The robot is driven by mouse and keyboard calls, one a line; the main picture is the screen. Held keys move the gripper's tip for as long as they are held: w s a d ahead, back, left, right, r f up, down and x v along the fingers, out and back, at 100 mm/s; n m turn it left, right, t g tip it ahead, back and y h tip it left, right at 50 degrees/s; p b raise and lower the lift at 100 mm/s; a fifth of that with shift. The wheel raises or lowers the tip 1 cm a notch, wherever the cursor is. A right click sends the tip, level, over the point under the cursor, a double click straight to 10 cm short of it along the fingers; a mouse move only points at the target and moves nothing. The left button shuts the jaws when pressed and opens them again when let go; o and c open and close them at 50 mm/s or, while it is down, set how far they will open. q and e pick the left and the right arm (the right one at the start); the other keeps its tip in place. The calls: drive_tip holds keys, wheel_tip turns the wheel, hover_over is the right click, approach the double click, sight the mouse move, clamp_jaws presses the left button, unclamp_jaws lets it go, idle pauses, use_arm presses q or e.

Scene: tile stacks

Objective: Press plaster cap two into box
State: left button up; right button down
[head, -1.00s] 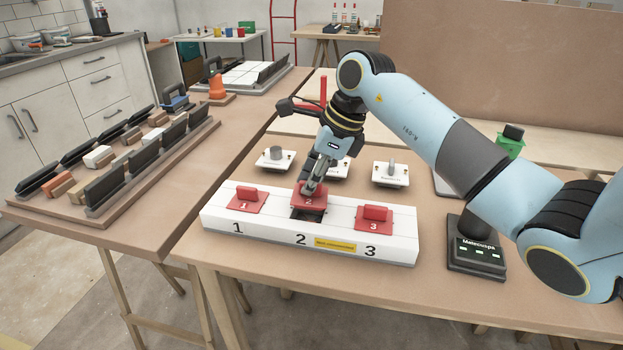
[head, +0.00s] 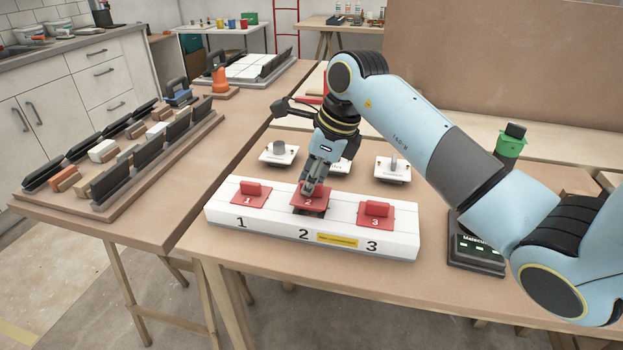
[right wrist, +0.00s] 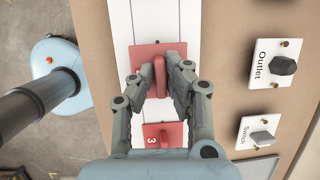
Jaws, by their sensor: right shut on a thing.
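The white box (head: 272,227) has three numbered positions. My right gripper (head: 308,187) points down from above and is shut on the upright handle of red plaster cap two (head: 309,204). The cap sits at the middle position, with a dark strip showing under its front edge. I cannot tell whether it is fully flush. In the right wrist view the fingers (right wrist: 160,75) flank the red handle of cap two (right wrist: 147,51). Cap one (head: 250,199) and cap three (head: 386,222) lie on the box at positions 1 and 3. My left gripper is not in view.
White plates stand behind the box, including one with a round knob (head: 279,153) and one with a lever (head: 392,169). A dark device (head: 473,248) stands right of the box. A rack of tools and blocks (head: 205,130) is on the left table.

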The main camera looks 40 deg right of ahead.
sight(322, 186)
drive_tip(key=shift+f+b, duration=0.85)
drive_tip(key=shift+f, duration=0.2)
idle(0.5)
drive_tip(key=c, duration=1.3)
unclamp_jaws()
drive_tip(key=shift+r, duration=0.15)
drive_tip(key=shift+p+v, duration=2.6)
drive_tip(key=shift+v, duration=0.35)
drive_tip(key=shift+d+r, duration=0.1)
drive_tip(key=shift+r, duration=0.05)
drive_tip(key=v, duration=1.1)
drive_tip(key=shift+s+r, duration=0.15)
drive_tip(key=shift+r, duration=0.1)
